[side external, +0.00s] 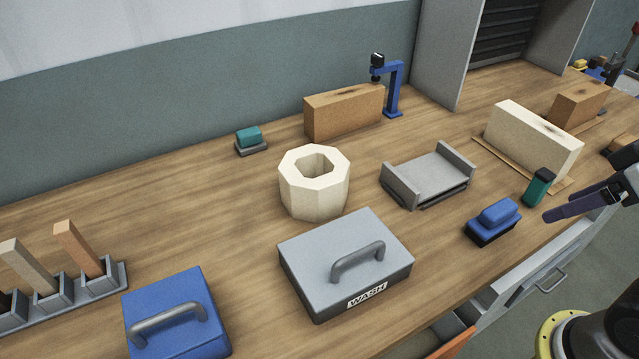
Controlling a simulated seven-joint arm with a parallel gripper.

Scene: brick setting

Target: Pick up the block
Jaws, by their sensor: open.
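Several block-like things are in view, and I cannot tell which one the task means. A long cream block (531,142) lies on a thin board at the right. A brown block (343,112) stands near the back wall, and another brown block (577,104) is at the far right. My gripper (550,215) enters from the right edge with its dark purple fingers pointing left. It is open and looks empty, above the bench's front edge, just right of a small green thing (539,187) and a blue-topped block-like thing (494,219).
A cream octagonal ring (314,183), a grey tray (428,179), a grey lidded box marked WASH (318,286) and a blue handled box (176,300) stand on the wooden bench (150,222). A grey rack (103,287) holds sticks at left. An open drawer (535,287) juts out below.

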